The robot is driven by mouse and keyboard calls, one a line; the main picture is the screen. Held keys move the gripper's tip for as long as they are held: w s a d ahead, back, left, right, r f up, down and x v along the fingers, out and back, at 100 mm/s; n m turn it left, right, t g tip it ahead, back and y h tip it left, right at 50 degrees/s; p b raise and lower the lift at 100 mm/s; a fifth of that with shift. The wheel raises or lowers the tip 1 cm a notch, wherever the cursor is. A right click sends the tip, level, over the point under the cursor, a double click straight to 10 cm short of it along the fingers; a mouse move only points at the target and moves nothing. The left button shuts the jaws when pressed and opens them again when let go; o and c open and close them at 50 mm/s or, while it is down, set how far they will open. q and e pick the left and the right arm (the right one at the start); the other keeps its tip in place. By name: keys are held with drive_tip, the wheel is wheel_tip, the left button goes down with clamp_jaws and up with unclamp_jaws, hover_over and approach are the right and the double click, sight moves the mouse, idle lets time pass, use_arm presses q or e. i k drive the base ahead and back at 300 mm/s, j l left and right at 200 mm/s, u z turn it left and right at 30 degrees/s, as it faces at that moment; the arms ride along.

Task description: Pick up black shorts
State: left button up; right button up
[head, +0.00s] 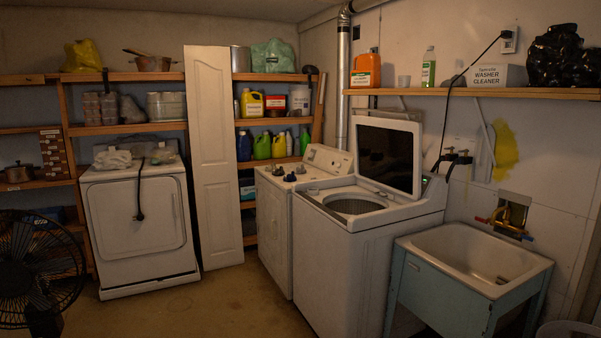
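I cannot make out any black shorts for certain in the head view. A few small dark items (289,177) lie on top of the white machine in the middle, too small to identify. A black strip or cord (139,200) hangs down the front of the white dryer at the left. A shiny black plastic bag (558,58) sits on the right wall shelf. Neither of my grippers is in view.
A top-loading washer (349,205) stands with its lid up. A utility sink (478,257) on a blue-green stand is at the right. A black fan (40,265) stands at the lower left. A loose white door panel (215,158) leans upright. The floor (215,305) in front is clear.

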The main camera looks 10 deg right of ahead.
sight(278, 172)
drive_tip(key=i+u, duration=0.15)
drive_tip(key=i, duration=3.7)
